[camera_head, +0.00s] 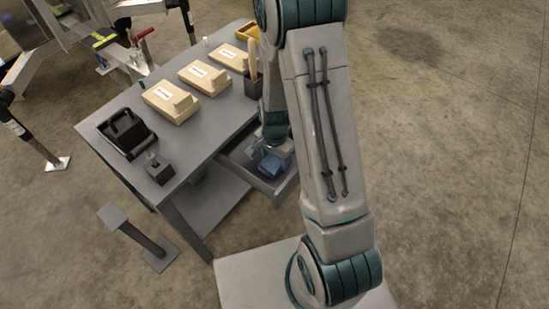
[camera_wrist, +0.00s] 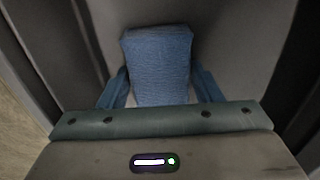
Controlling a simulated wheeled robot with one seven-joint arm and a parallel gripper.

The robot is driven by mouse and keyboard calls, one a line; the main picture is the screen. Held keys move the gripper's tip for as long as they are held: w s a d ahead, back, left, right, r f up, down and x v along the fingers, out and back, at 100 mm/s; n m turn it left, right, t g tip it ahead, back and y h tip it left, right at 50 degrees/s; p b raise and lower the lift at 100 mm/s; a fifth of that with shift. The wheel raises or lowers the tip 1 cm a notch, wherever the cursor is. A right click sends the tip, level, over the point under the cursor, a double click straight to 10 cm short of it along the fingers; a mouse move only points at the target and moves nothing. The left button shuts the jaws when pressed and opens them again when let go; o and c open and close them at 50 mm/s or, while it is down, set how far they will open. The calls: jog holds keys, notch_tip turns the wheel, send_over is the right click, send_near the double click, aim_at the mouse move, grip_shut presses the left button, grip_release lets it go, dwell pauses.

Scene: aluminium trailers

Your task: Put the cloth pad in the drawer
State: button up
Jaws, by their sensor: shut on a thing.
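The cloth pad (camera_wrist: 158,62) is blue and blocky, and sits between the two fingers of my gripper (camera_wrist: 160,92) in the wrist view. My gripper is shut on it. In the head view the pad (camera_head: 270,167) shows inside the outline of the open drawer (camera_head: 283,184), under the table's right side. The grey drawer walls and floor surround the pad in the wrist view. I cannot tell whether the pad touches the drawer floor. My arm hides part of the drawer in the head view.
The grey table (camera_head: 204,134) carries several labelled beige boxes (camera_head: 171,101), a black holder (camera_head: 126,133), a small black block (camera_head: 158,169), a dark cup (camera_head: 253,84) and a yellow tray (camera_head: 247,31). A grey post (camera_head: 139,238) stands at the left. Open floor lies to the right.

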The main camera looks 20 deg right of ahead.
jog(key=o, duration=1)
jog(key=shift+f, duration=0.1)
jog(key=shift+c, duration=0.2)
notch_tip(320, 180, up, 13)
jog(key=p, duration=0.4)
notch_tip(320, 180, up, 10)
jog(key=n+t, duration=0.1)
jog(key=n, duration=0.4)
send_over(275, 159)
jog(key=s, duration=0.6)
jog(key=s+r+n, duration=0.5)
jog(key=s, duration=0.2)
jog(key=shift+s+r+n+t, duration=0.2)
jog(key=shift+s+n+t, duration=0.1)
jog(key=shift+n, duration=0.1)
jog(key=shift+w+a, duration=0.1)
